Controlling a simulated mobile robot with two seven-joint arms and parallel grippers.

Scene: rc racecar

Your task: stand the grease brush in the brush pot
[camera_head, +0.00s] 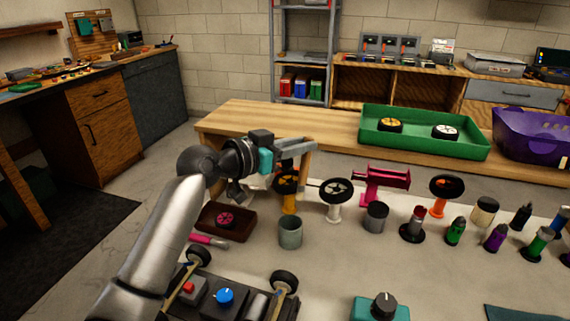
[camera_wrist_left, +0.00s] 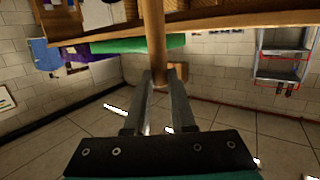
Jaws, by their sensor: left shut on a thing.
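My left gripper (camera_head: 300,147) is shut on a slim wooden rod, which I take to be the grease brush (camera_wrist_left: 153,40). In the left wrist view the rod stands between the two fingertips (camera_wrist_left: 158,80) and runs out of the top of the picture. I cannot make out its bristles. A grey-green open-topped pot (camera_head: 290,234), probably the brush pot, stands on the pale tabletop in front of and below the gripper. A smaller dark grey cup (camera_head: 376,218) stands to its right. The gripper is above and apart from both. My right gripper is out of view.
Wheels on stands (camera_head: 335,190) are close by. A brown tray (camera_head: 240,234) with a pink wheel lies left of the pot. A car chassis (camera_head: 240,292) is in front. Several bottles and a magenta tool (camera_head: 383,184) stand right.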

